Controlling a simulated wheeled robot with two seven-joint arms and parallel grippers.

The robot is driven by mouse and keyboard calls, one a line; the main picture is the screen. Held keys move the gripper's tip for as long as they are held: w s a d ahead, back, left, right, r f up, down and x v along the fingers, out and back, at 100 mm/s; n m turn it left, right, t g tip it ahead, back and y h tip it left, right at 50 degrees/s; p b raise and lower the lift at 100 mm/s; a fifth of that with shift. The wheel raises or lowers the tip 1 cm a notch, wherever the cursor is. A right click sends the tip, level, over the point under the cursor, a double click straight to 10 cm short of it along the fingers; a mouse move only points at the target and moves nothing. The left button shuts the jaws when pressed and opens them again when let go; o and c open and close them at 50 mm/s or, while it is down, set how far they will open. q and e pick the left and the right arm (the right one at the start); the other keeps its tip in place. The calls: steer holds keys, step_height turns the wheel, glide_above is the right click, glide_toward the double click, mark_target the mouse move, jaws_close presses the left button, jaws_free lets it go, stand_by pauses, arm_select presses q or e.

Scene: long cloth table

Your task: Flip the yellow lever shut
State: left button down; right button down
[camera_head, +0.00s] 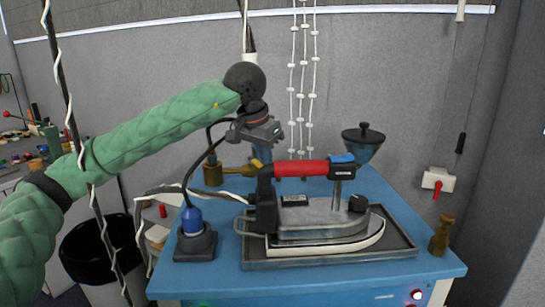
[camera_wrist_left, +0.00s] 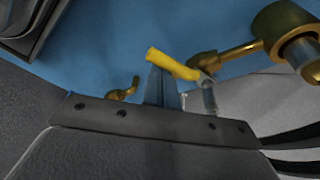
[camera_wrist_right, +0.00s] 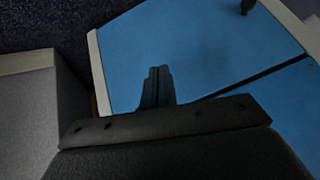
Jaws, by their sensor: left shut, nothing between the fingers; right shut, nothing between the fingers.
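The yellow lever (camera_wrist_left: 172,63) is a short yellow handle beside brass pipework (camera_wrist_left: 275,35) over the blue bench top. In the left wrist view it lies slantwise across the tips of my left gripper (camera_wrist_left: 162,85). That gripper is shut with nothing held; I cannot tell whether it touches the lever. In the head view a small bit of the yellow lever (camera_head: 256,163) shows just below my left wrist, behind the red iron handle. My right gripper (camera_wrist_right: 157,84) is shut and empty above the blue surface, and is outside the head view.
An iron (camera_head: 320,215) with a red handle (camera_head: 300,168) stands on a grey tray (camera_head: 400,246) at the front. A blue-topped fitting (camera_head: 194,225) stands front left, a brass piece (camera_head: 441,235) at right. White cords hang nearby.

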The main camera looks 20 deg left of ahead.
arm_select(q)
steer(key=shift+s+a+f+b, duration=0.15)
steer(key=shift+s+f+b, duration=0.05)
steer(key=shift+s+b, duration=0.1)
steer(key=shift+a+r, duration=0.2)
steer(key=shift+r, duration=0.05)
steer(key=shift+w+d, duration=0.15)
steer(key=shift+d, duration=0.15)
steer(key=shift+w+a, duration=0.2)
steer(key=shift+a, duration=0.15)
steer(key=shift+w+a, duration=0.2)
steer(key=shift+w, duration=0.2)
arm_select(e)
steer(key=shift+s+a+f, duration=0.15)
steer(key=shift+f, duration=0.85)
steer(key=shift+s+a+f, duration=0.1)
steer(key=shift+s+f, duration=0.05)
steer(key=shift+f, duration=0.85)
